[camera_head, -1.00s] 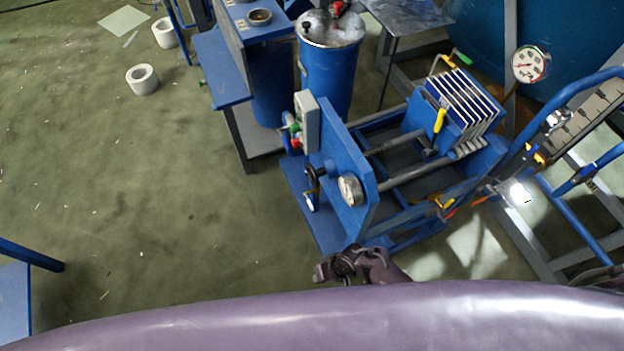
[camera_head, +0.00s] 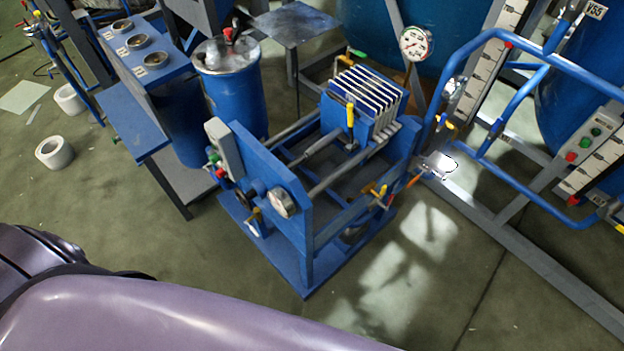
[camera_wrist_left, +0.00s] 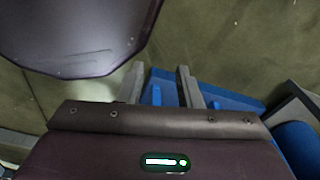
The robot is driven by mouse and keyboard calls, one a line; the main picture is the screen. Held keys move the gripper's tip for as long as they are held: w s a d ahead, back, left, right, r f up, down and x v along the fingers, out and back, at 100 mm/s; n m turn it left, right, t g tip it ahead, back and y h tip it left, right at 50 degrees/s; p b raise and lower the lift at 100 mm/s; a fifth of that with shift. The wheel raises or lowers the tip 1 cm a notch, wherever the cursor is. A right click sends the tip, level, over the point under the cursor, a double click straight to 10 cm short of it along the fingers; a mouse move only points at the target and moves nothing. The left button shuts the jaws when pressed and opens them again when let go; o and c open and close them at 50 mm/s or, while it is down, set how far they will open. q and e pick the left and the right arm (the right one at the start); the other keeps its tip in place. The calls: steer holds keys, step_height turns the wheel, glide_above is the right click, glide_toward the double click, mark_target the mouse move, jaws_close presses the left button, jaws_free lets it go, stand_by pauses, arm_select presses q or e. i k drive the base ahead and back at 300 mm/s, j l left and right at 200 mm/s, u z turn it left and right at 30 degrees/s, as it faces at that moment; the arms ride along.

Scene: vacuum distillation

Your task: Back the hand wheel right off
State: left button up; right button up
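The blue filter press frame (camera_head: 285,165) stands in the middle of the head view. On its near end plate is a small dark hand wheel (camera_head: 248,191), partly hard to make out, beside a round pressure gauge (camera_head: 281,203). My left gripper (camera_wrist_left: 162,87) shows in the left wrist view with its two grey fingers apart and nothing held between them. Blue metalwork (camera_wrist_left: 165,83) lies beyond and between the fingers; I cannot tell which part it is. The hand wheel is not recognisable in the wrist view. Neither gripper shows in the head view.
A grey control box (camera_head: 222,148) is on the press's left side. A blue drum (camera_head: 232,100) and a blue bench (camera_head: 142,72) stand behind left. Blue tubular rails (camera_head: 480,50) rise at right.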

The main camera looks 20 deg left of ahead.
mark_target(244, 199)
steer(key=j+z, duration=0.5)
steer(key=k+j+z, duration=0.1)
steer(key=j+z, duration=0.4)
steer(key=k+j+z, duration=0.15)
steer(key=j+z, duration=0.3)
steer(key=k+j+z, duration=0.2)
steer(key=j+z, duration=0.3)
